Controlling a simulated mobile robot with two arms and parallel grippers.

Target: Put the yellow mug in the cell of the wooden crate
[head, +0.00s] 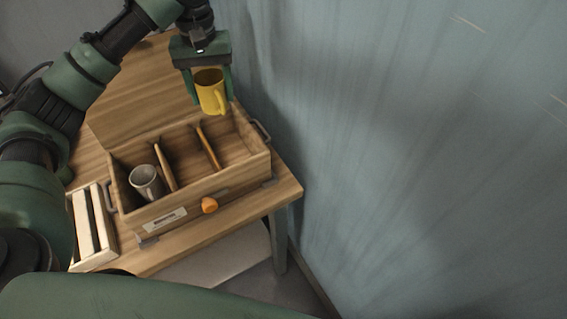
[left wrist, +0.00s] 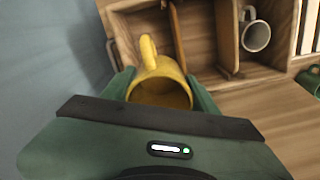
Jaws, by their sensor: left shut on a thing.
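The yellow mug (head: 209,92) is held upright between the fingers of my left gripper (head: 211,88), which is shut on it. In the head view it is above the back right part of the wooden crate (head: 190,200). In the left wrist view the yellow mug (left wrist: 158,82) sits between the green fingers, its handle pointing toward the crate (left wrist: 205,35). Dividers split the crate into three cells. The left cell in the head view holds a grey mug (head: 147,183); the middle and right cells look empty. My right gripper does not show.
The crate stands on a wooden table (head: 240,222) beside a blue-grey wall (head: 400,150). An orange knob-like thing (head: 209,205) is at the crate's front. A pale slatted rack (head: 92,225) is left of it. A green mug (left wrist: 310,80) shows in the left wrist view.

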